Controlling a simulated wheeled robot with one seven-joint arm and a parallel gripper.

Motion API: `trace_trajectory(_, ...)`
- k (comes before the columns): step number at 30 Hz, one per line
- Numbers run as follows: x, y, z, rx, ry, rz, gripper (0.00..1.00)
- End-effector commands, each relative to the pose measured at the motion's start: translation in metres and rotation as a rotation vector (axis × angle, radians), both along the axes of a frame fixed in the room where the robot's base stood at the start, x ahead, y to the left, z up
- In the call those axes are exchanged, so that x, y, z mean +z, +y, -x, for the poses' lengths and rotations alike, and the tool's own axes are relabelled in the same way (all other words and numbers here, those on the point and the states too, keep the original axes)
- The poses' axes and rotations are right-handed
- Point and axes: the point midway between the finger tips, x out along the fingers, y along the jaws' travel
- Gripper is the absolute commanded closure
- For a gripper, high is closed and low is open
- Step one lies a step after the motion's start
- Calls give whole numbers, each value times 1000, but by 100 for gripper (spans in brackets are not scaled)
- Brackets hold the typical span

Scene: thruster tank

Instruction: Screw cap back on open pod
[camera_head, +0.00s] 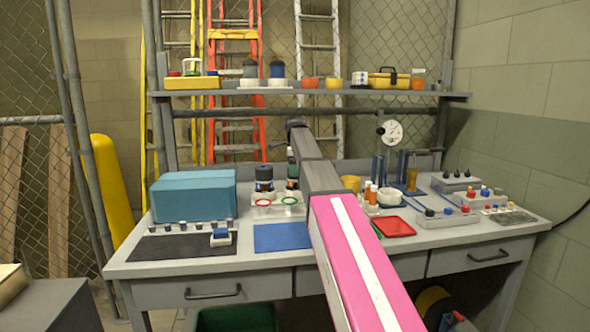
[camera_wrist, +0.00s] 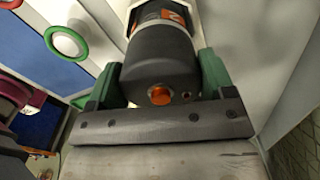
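In the wrist view, a dark grey rounded pod (camera_wrist: 160,65) with an orange button and an orange-and-white label lies between the green fingers of my gripper (camera_wrist: 162,72). The fingers flank it closely on both sides; I cannot tell whether they press on it. In the head view, my arm hides most of the gripper and of the pod there. Another dark pod (camera_head: 264,179) stands upright in a pale rack (camera_head: 278,210) just left of my arm. A red ring (camera_head: 262,203) and a green ring (camera_head: 290,201) sit at the rack's front; the green one also shows in the wrist view (camera_wrist: 66,42).
A blue mat (camera_head: 283,237) and a black mat (camera_head: 180,247) lie at the bench front, with a large teal case (camera_head: 194,195) behind. A red tray (camera_head: 393,227), small bottles and control boxes (camera_head: 446,218) crowd the right. A loaded shelf (camera_head: 225,93) hangs above.

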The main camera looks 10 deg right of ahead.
Motion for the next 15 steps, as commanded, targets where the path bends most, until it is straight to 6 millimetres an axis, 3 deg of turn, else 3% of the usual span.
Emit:
trace_trajectory(2,0,0,0,0,0,0,48)
trace_trajectory(3,0,0,0,0,0,0,28)
trace_trajectory(5,0,0,0,0,0,0,45)
trace_trajectory(15,0,0,0,-30,0,0,45)
